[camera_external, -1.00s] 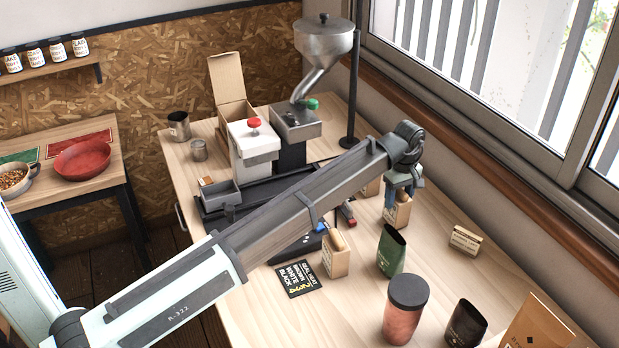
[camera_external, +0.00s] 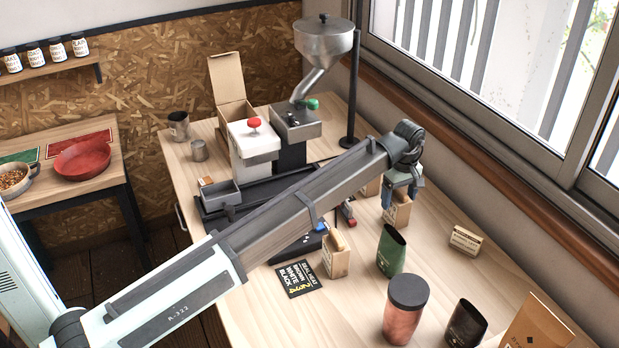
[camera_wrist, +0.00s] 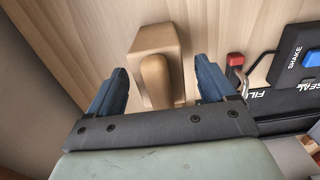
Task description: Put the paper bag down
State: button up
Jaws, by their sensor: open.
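A small tan paper bag (camera_external: 397,213) with a rolled top stands upright on the table near the window side. My gripper (camera_external: 403,187) is just above it, fingers pointing down. In the wrist view, the bag (camera_wrist: 171,40) shows between the two blue fingers of my open gripper (camera_wrist: 160,70). There is a visible gap on each side of the bag. The bag rests on the wood, and nothing holds it.
Another tan bag (camera_external: 336,257) stands to the left, with a black card (camera_external: 298,278) in front. A green pouch (camera_external: 391,250), a small box (camera_external: 466,240) and a lidded jar (camera_external: 405,310) stand nearer. The black sealer with its red handle (camera_wrist: 235,60) is beside the bag.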

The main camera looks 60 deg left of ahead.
notch_tip(320, 180, up, 12)
jog(key=shift+f, duration=0.1)
dwell(0.4)
jog(key=shift+d, duration=0.1)
dwell(1.5)
jog(key=s+d+r, duration=0.1)
jog(key=d+r, duration=0.1)
jog(key=m, duration=0.1)
send_over(336, 250)
jog(key=w+a, duration=0.2)
notch_tip(336, 250, down, 3)
jog(key=shift+r, duration=0.15)
jog(key=shift+s+f, duration=0.25)
jog(key=shift+s, duration=0.1)
jog(key=shift+a+f, duration=0.15)
jog(key=shift+f, duration=6.55)
jog(key=c, duration=1.3)
jog(key=shift+c, duration=0.4)
